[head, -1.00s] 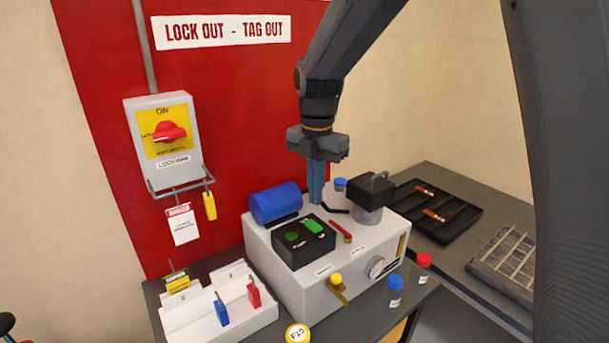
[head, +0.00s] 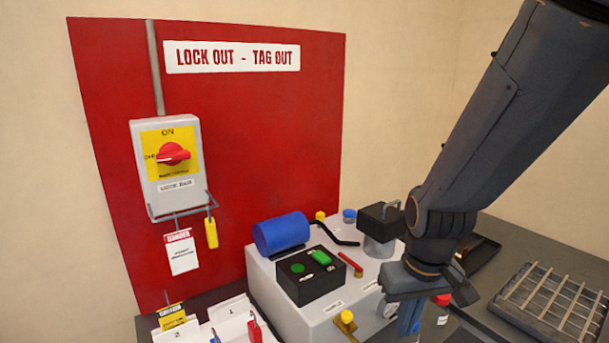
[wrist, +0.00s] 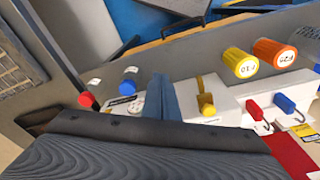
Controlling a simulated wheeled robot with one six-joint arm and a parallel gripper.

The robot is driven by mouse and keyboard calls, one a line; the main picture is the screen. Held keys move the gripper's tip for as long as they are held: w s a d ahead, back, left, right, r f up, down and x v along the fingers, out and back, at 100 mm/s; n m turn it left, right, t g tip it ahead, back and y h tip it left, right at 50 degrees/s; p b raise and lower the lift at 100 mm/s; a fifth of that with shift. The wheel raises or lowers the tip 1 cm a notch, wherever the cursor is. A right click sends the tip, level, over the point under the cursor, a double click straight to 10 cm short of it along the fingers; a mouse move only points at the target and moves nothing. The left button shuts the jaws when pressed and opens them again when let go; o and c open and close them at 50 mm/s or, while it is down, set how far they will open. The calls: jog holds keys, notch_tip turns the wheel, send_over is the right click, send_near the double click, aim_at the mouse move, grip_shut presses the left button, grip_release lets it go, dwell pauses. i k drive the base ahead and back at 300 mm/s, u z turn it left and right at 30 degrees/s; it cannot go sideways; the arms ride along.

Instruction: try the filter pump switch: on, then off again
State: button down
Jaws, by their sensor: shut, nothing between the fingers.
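A black control box (head: 312,279) sits on top of the pale grey machine (head: 268,291). It bears a green rocker-like piece (head: 320,257) and a round green button (head: 298,268). The labels are too small to read, so I cannot tell which control is the filter pump switch. My gripper (head: 407,322) is in front of the machine's right part, apart from the black box. Its blue fingers are shut and empty, and they also show in the wrist view (wrist: 165,97). In the head view it hides part of the machine's front right.
A yellow-knobbed lever (head: 346,317) and a dial (wrist: 138,103) are on the machine's front. A blue cylinder (head: 282,233), a red-handled lever (head: 350,264) and a black-topped pot (head: 380,228) crowd its top. A wire rack (head: 548,302) lies right. A red isolator switch (head: 173,154) hangs left.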

aim_at(322, 258)
jog(key=k, duration=1.35)
jog(key=z, duration=0.6)
jog(key=i, duration=1.65)
jog(key=u, duration=0.7)
